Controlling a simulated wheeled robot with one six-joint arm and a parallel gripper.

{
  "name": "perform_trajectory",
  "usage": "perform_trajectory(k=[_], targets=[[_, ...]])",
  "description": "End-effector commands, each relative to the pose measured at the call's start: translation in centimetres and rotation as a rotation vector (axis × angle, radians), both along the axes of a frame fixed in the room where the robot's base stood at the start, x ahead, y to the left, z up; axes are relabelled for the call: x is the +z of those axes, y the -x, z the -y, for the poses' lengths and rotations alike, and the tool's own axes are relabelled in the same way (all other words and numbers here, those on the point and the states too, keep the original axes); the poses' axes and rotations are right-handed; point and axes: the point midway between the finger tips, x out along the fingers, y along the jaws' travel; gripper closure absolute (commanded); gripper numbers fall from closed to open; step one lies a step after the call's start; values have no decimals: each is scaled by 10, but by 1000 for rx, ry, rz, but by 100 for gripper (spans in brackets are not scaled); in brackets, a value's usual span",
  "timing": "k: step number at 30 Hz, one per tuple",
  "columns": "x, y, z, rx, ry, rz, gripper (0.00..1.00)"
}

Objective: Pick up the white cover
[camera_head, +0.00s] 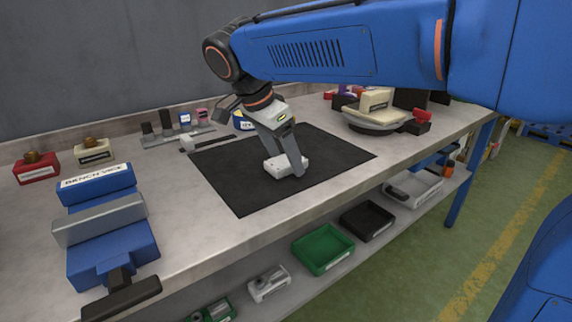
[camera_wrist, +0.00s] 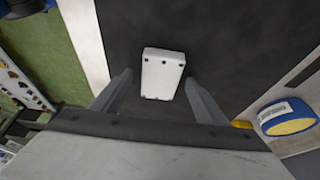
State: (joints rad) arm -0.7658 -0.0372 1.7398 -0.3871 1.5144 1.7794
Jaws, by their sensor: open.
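The white cover (camera_head: 274,167) is a small white block-like part lying on the black mat (camera_head: 230,187) in the middle of the bench. My gripper (camera_head: 289,168) is directly above and around it, pointing down. In the wrist view the white cover (camera_wrist: 162,74) shows several dark holes and lies between the two grey fingers (camera_wrist: 158,85), with a gap on each side. The fingers are open and hold nothing. In the head view a finger hides part of the cover.
A blue bench vice (camera_head: 108,235) stands at the left front. A round stand with a beige part (camera_head: 376,104) is at the back right. A blue and yellow roll (camera_wrist: 288,117) lies beside the mat. Green (camera_head: 323,248) and black bins sit on the lower shelf. Much of the mat is clear.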

Motion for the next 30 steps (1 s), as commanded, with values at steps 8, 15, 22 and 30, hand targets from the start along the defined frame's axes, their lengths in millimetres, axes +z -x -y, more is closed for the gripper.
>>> perform_trajectory(k=[8, 15, 22, 30], targets=[[0, 0, 0, 0, 0, 0, 33], [-2, 0, 0, 0, 0, 0, 33], [-3, 0, 0, 0, 0, 0, 69], [-3, 0, 0, 0, -1, 1, 91]])
